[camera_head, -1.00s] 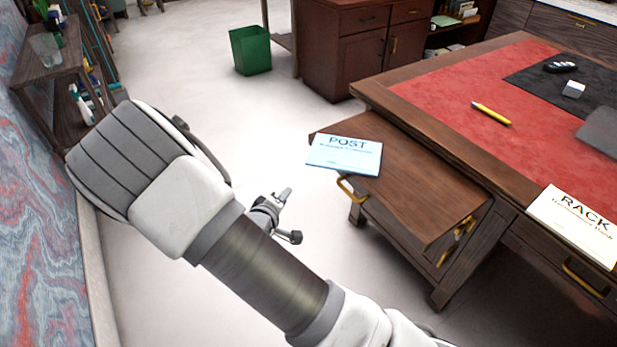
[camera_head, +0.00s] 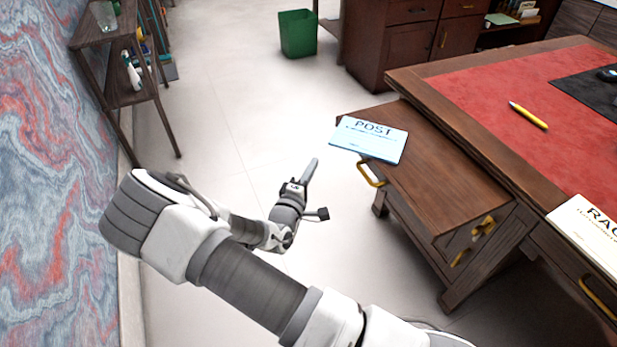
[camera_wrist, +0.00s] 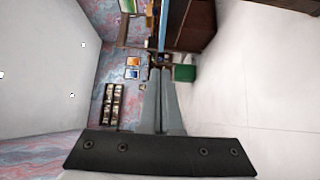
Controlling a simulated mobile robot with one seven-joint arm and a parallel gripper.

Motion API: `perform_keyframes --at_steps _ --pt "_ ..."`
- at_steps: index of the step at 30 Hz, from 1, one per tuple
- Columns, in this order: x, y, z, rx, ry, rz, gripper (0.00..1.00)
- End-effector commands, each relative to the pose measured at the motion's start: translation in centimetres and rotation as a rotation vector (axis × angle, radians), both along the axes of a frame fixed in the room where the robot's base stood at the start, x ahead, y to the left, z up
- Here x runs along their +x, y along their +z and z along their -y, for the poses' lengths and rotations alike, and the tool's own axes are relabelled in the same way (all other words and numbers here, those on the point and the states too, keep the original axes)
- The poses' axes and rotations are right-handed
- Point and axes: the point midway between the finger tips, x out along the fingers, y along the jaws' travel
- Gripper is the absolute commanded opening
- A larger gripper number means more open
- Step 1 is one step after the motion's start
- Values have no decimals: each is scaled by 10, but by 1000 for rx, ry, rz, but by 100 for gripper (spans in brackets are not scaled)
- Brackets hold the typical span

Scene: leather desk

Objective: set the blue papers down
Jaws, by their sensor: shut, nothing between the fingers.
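The blue papers, a light blue pad marked POST (camera_head: 369,140), lie flat on the far left end of the low wooden side cabinet (camera_head: 440,190). They overhang its edge slightly at the left. My gripper (camera_head: 312,168) is to the left of the cabinet, over the open floor, apart from the papers. Its fingers are shut and empty, and they also show closed together in the wrist view (camera_wrist: 160,78).
The desk (camera_head: 480,95) with a red leather top stands at the right. A yellow pen (camera_head: 528,115) and a cream pad (camera_head: 592,232) lie on it. A green bin (camera_head: 297,34) stands at the back. A shelf (camera_head: 125,75) lines the left wall. The floor between is clear.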

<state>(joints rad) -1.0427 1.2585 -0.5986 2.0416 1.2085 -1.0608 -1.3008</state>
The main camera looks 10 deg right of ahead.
Motion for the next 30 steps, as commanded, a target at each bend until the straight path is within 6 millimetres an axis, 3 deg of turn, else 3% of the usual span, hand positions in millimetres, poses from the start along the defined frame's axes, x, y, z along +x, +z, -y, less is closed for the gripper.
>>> perform_keyframes --at_steps 6,15,30 --pt "41 -2 22 0 -2 1 0" --pt "50 -1 55 0 -1 -1 0" --pt "52 -1 64 0 -1 -1 0"
